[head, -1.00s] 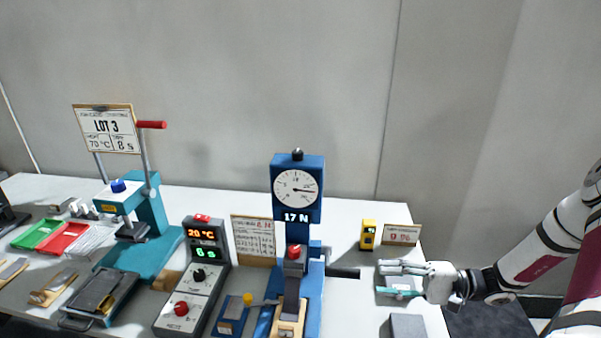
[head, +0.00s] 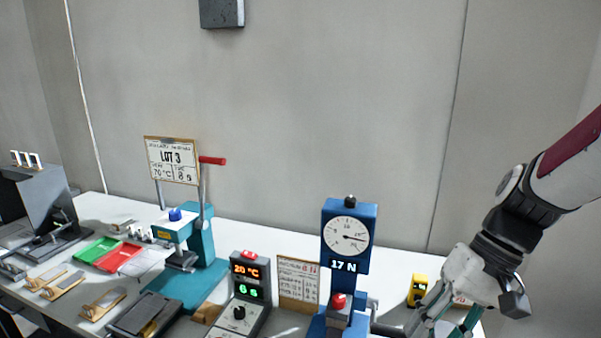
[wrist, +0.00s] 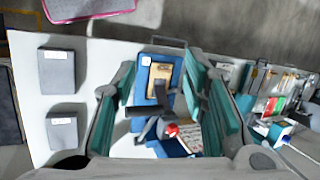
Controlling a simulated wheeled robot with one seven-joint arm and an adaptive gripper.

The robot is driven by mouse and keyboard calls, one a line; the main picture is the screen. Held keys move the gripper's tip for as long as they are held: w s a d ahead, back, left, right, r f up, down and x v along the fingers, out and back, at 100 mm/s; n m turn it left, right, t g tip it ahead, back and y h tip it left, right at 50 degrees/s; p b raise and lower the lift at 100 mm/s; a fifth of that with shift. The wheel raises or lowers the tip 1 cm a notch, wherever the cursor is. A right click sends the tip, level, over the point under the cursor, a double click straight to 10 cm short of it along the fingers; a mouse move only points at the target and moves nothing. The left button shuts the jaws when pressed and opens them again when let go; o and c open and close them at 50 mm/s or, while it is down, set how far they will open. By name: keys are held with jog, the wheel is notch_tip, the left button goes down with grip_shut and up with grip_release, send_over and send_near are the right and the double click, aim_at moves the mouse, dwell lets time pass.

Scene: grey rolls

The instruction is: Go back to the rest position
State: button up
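My gripper (head: 440,318) is at the lower right of the head view, pointing down over the right end of the table, partly cut off by the frame's bottom edge. In the wrist view the gripper (wrist: 163,82) has its two teal-padded fingers spread wide, with nothing held between them. Through the gap I see the blue force-gauge stand, with its red knob (wrist: 171,130), below and apart from the fingers.
The blue gauge stand (head: 348,240) reading 17 N stands left of my gripper. A yellow device (head: 417,290) is close beside it. A teal press (head: 201,240), trays and a control box (head: 247,285) stand further left. Two grey blocks (wrist: 57,69) (wrist: 62,131) lie on the white table.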

jog(key=s+a+r+n+t+h, duration=0.1)
jog(key=s+r+t+h, duration=0.4)
jog(key=r, duration=0.5)
jog(key=shift+s+r+t, duration=0.4)
jog(key=shift+s+t, duration=0.6)
jog(key=shift+s, duration=0.3)
